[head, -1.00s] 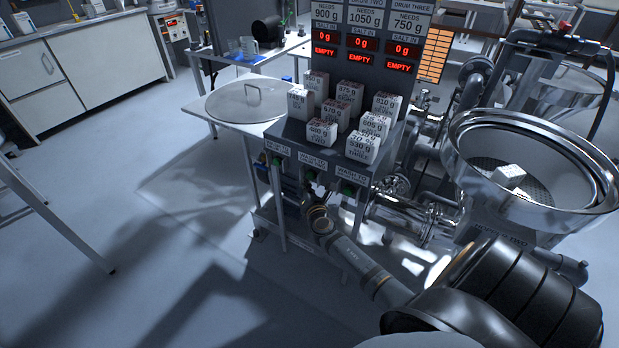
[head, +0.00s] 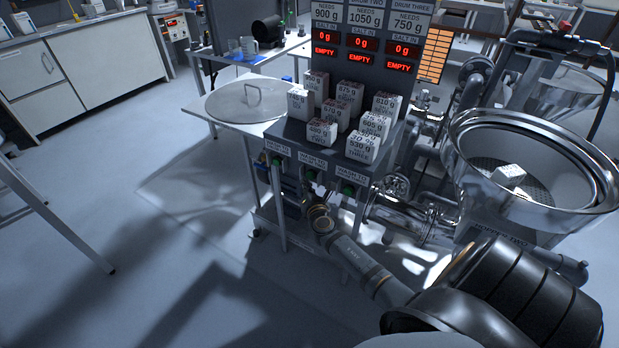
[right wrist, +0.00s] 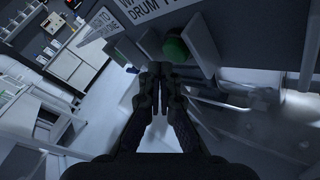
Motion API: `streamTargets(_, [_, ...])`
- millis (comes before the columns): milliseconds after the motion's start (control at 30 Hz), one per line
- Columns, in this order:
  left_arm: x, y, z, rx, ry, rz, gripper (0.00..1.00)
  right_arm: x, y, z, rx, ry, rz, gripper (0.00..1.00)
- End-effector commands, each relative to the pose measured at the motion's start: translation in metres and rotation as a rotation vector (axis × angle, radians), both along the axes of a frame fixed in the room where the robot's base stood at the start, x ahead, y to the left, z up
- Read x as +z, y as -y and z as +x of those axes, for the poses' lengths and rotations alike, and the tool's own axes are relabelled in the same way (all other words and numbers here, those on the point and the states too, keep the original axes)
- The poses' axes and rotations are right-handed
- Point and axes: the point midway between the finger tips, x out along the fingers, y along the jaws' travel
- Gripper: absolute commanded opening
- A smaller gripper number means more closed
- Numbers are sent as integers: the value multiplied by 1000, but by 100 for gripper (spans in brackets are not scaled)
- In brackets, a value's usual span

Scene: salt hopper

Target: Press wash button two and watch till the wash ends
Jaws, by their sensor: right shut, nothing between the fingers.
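The salt stand (head: 330,150) has three wash labels along its front edge, with green buttons below them. Wash button two (head: 311,175) is the middle one, green, just above my right gripper. My right gripper (head: 313,196) is small and partly hidden by its own wrist in the head view. In the right wrist view the right gripper (right wrist: 158,72) is shut and empty, its tips a little below and left of a green button (right wrist: 176,48). I cannot tell whether they touch it. The displays (head: 361,45) read 0 g and EMPTY for each drum. My left gripper is out of view.
Several white salt blocks (head: 330,114) stand on the stand's top. A round lid (head: 246,101) lies on a side table to the left. A steel hopper (head: 540,205) with a white block in it and pipework (head: 400,212) crowd the right.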

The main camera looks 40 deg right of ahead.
Motion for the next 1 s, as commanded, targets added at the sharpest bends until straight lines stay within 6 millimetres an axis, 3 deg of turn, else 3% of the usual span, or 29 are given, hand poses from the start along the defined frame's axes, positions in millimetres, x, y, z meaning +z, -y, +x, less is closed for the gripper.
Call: streamTargets(1000, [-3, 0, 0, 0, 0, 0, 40, 0, 11, 5, -1, 1, 0, 0])
